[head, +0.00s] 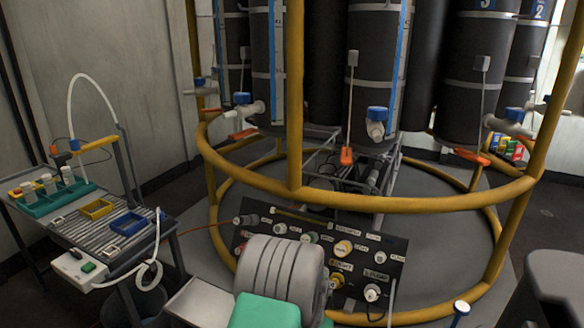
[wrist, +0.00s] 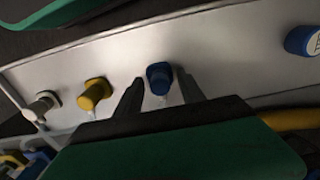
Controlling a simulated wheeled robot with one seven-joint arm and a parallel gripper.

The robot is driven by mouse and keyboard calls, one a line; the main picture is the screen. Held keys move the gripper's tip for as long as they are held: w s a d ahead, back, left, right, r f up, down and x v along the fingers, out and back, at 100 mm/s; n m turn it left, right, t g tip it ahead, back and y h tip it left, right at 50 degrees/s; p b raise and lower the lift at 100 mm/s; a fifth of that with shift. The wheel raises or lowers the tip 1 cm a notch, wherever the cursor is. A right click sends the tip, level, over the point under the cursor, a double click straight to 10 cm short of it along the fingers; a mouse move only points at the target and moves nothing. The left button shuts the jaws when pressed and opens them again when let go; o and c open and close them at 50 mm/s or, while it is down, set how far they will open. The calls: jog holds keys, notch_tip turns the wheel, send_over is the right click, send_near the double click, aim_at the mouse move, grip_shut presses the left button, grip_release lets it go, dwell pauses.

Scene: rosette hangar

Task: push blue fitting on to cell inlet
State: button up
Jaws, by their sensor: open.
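In the wrist view a blue fitting (wrist: 159,78) stands out from a pale panel. My gripper (wrist: 160,82) is open, one dark finger on each side of it in the picture. Gaps show between the fitting and the fingers, and I cannot tell how deep it sits between them. In the head view my gripper is hidden. Black cells stand behind the yellow rail, with blue-topped white valves low on them, at the left (head: 242,103) and the middle (head: 377,122). I cannot tell which part is the cell inlet.
On the pale panel (wrist: 225,65) are a yellow fitting (wrist: 94,94), a whitish fitting (wrist: 42,105) and another blue piece (wrist: 303,40). The yellow rail (head: 400,203) circles the cells. A bench (head: 112,245) with coloured trays stands left. A black control panel (head: 385,245) lies ahead.

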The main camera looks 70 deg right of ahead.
grip_shut()
dwell(0.6)
jog(key=shift+r, duration=0.1)
dwell(0.9)
jog(key=shift+r+p, duration=2.55)
jog(key=shift+r, duration=0.4)
jog(key=shift+w, duration=0.1)
